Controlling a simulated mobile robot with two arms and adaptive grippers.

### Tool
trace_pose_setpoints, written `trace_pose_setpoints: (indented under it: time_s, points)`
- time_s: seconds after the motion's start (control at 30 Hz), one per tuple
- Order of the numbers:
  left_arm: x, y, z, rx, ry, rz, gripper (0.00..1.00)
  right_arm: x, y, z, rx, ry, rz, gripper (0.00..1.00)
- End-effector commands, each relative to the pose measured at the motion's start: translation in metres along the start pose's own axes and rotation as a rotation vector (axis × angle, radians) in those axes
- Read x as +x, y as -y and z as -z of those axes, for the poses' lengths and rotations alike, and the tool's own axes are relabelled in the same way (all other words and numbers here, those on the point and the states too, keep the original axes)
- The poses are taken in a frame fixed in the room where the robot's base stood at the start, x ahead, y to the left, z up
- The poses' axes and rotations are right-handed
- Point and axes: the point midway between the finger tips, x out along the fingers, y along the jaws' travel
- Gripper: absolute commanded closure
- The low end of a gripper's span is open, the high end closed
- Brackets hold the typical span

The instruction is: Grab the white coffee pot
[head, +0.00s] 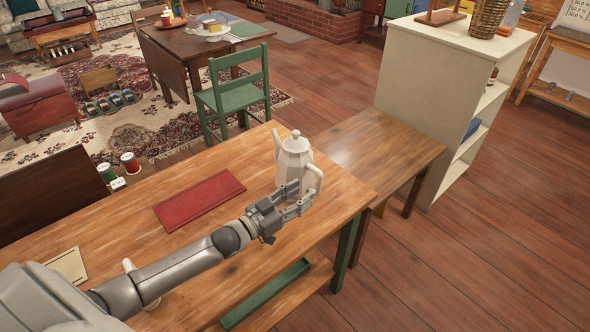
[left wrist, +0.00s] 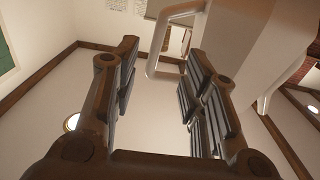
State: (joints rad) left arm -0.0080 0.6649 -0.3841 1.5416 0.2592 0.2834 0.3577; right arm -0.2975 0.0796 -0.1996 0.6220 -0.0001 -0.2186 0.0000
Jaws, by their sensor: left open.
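The white coffee pot (head: 293,158) stands upright near the right end of the wooden table. Its handle is on the right and its spout on the left in the head view. My left gripper (head: 300,199) is open at the near side of the pot, close to the lower part of the handle. In the left wrist view, the open fingers (left wrist: 160,58) point toward the pot's handle (left wrist: 160,42), with the pot's body (left wrist: 232,35) beyond the right finger. I cannot tell whether the fingers touch the pot. My right gripper is not in view.
A red mat or folder (head: 199,199) lies flat left of the pot. A pale booklet (head: 67,265) and a white object (head: 130,266) partly behind my arm are further left. A lower wooden bench (head: 385,148) and a white shelf (head: 425,90) stand to the right.

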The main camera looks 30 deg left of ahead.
Motion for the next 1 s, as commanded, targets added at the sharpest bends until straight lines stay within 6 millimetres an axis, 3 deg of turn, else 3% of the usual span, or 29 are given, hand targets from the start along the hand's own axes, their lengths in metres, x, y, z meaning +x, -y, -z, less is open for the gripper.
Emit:
trace_pose_setpoints:
  time_s: [0.17, 0.37, 0.5, 0.7, 1.0]
  points:
    - [0.017, 0.0, 0.001, 0.0, -0.001, 0.0, 0.6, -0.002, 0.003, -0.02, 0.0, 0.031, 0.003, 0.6]
    - [0.029, -0.002, 0.004, 0.0, -0.002, 0.0, 0.6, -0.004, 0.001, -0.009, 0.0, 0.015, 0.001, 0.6]
    - [0.049, -0.006, 0.01, -0.001, -0.003, 0.0, 0.6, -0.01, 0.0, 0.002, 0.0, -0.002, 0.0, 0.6]
    - [0.068, -0.006, 0.007, 0.0, 0.0, 0.0, 0.6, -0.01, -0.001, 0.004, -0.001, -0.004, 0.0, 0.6]
    - [0.071, -0.007, 0.006, 0.0, 0.001, 0.0, 0.6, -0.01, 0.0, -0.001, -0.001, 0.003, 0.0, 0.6]
